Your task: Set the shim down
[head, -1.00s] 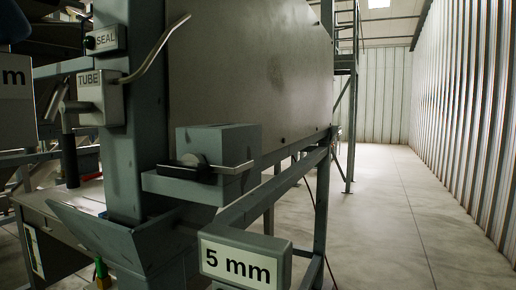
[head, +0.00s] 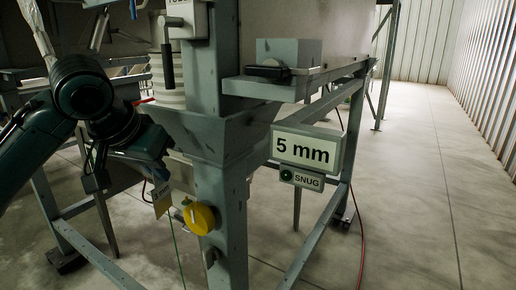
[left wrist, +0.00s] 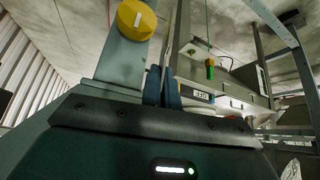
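My left gripper (head: 158,178) reaches in from the left and points down, beside the grey post under the hopper. A small thin tan plate with dark marks, which looks like the shim (head: 162,200), is at its fingertips. In the left wrist view the two blue fingers (left wrist: 163,88) are close together, with a thin edge between them. The shim's face cannot be made out there. A "5 mm" sign (head: 306,149) is on the frame to the right, with a "SNUG" plate (head: 301,178) under it. My right gripper is not in view.
A yellow knob (head: 199,218) is on the post just right of the gripper; it also shows in the left wrist view (left wrist: 136,20). A grey shelf (head: 262,89) bears a block (head: 289,52). A red hose (head: 361,225) lies on the floor. The right side is clear.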

